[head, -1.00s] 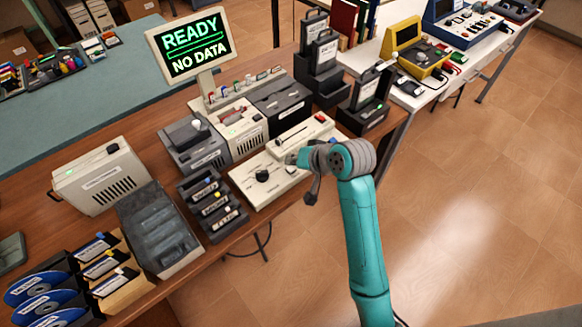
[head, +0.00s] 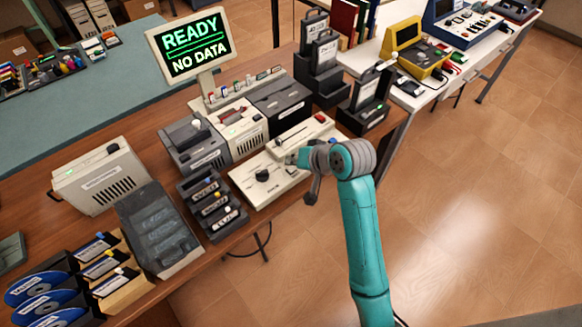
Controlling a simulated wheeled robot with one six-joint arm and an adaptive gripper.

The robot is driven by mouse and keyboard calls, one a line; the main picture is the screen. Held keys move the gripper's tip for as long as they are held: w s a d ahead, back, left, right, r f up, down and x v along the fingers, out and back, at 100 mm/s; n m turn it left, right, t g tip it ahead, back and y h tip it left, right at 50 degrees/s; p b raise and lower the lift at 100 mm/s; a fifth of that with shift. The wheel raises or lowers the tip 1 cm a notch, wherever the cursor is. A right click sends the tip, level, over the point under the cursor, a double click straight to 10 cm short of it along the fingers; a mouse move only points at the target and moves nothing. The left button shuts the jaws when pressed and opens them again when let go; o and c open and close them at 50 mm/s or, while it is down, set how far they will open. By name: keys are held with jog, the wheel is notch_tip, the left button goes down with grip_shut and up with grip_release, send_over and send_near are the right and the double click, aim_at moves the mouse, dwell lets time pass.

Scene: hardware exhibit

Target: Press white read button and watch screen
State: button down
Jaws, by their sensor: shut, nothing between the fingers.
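The screen (head: 193,47) stands on a beige stand at the back of the wooden bench and shows "READY" and "NO DATA" in green and white. A cream control panel (head: 240,181) with a black knob (head: 262,175) lies at the bench's front edge. My gripper (head: 289,159) is shut and empty, low over the right part of this panel. I cannot tell whether it touches the panel. I cannot make out a white read button; my gripper and wrist cover part of the panel there.
A dark cartridge rack (head: 212,206) stands left of the panel, and a black holder (head: 363,116) stands to the right. The floor (head: 480,200) at right is clear.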

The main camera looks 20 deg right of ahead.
aim_at(293, 169)
jog(key=shift+f, duration=0.1)
dwell(0.3)
jog(key=shift+f, duration=0.3)
jog(key=shift+f, duration=0.4)
dwell(0.8)
jog(key=shift+r, duration=0.85)
jog(key=shift+r, duration=2.5)
